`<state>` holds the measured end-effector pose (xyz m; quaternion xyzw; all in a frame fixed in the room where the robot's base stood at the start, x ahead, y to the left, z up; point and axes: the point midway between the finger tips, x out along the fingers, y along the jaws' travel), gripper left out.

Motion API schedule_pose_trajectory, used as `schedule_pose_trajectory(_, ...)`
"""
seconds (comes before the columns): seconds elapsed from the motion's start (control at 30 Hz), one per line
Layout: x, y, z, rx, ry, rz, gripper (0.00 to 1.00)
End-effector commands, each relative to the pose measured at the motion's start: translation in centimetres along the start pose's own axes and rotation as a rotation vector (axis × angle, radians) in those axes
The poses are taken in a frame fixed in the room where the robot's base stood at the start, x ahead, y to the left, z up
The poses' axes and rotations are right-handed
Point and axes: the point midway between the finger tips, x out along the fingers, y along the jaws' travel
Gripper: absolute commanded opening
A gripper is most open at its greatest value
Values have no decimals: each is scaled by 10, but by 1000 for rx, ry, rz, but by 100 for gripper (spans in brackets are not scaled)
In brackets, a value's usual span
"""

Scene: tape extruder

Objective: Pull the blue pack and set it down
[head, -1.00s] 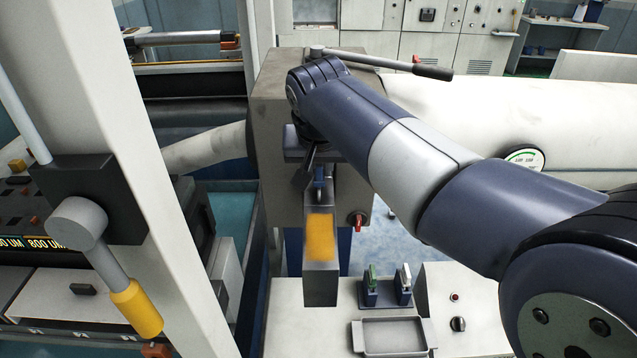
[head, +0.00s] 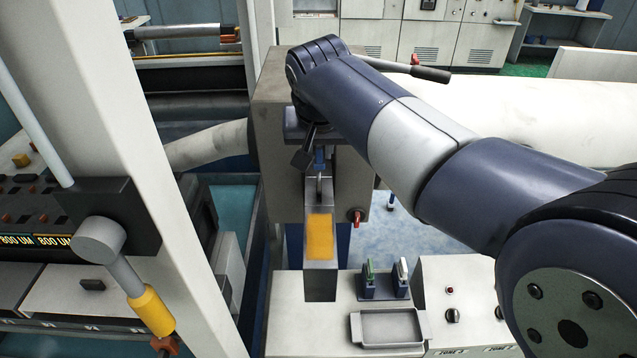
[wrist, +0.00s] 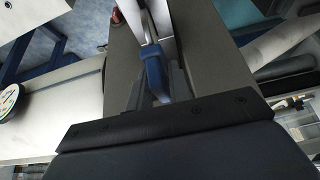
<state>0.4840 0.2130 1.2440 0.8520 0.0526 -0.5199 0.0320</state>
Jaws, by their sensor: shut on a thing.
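The blue pack (head: 319,159) shows as a small blue piece below my wrist, in front of the grey block. In the wrist view the blue piece (wrist: 153,68) sits between my two grey fingers, with a pale metal strip running up from it. My gripper (wrist: 158,86) is shut on it. In the head view my gripper (head: 313,150) is partly hidden by my wrist. The metal channel with an orange patch (head: 319,237) lies below the blue piece. The far end of the pack cannot be made out.
A green-topped piece (head: 369,275) and a white-topped piece (head: 402,275) stand in blue holders on the pale bench. A shallow grey tray (head: 387,328) sits before them. A red knob (head: 355,217) is right of the channel. A pale post (head: 130,130) stands left.

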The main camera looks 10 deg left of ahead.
Motion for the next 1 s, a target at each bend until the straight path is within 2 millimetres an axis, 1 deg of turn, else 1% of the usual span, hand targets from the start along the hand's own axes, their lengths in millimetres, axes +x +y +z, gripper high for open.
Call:
schedule_pose_trajectory(0.03,-4,0,-2,0,0,0,0)
schedule_pose_trajectory(0.7,-26,0,-16,0,0,0,0)
schedule_pose_trajectory(1.0,-28,0,-17,0,0,0,0)
